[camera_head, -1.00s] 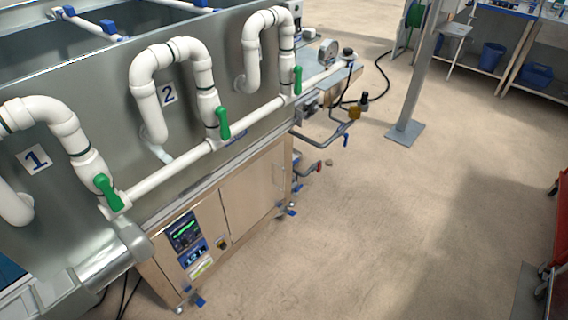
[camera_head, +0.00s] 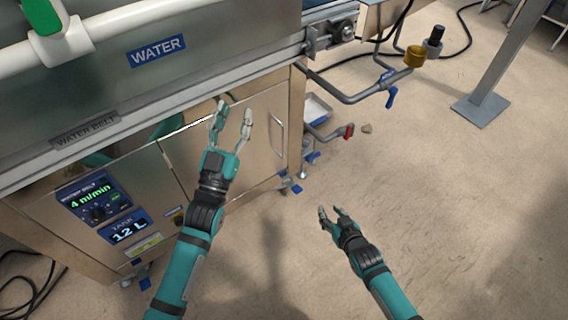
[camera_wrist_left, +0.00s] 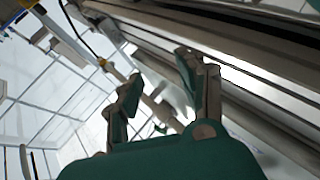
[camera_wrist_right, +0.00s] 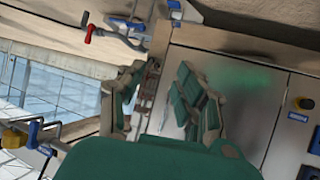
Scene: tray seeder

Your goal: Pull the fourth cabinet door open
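The cabinet door (camera_head: 245,125) is a brushed-metal panel low on the machine, flush with the front and looking shut. Its slim upright handle (camera_head: 277,136) is near the right edge. My left gripper (camera_head: 232,118) is open and empty, overlapping the door's upper part in the head view; contact cannot be told. Its open fingers also show in the left wrist view (camera_wrist_left: 162,92). My right gripper (camera_head: 332,213) is open and empty, right of the cabinet and apart from the handle. In the right wrist view, the door (camera_wrist_right: 225,85) and handle (camera_wrist_right: 150,90) appear beyond its spread fingers (camera_wrist_right: 160,100).
A control panel (camera_head: 95,198) with displays is left of the door. A pipe with a blue valve lever (camera_head: 390,95) and a red-handled valve (camera_head: 348,131) stick out right of the cabinet. A grey post (camera_head: 500,60) stands farther right. The floor in front is clear.

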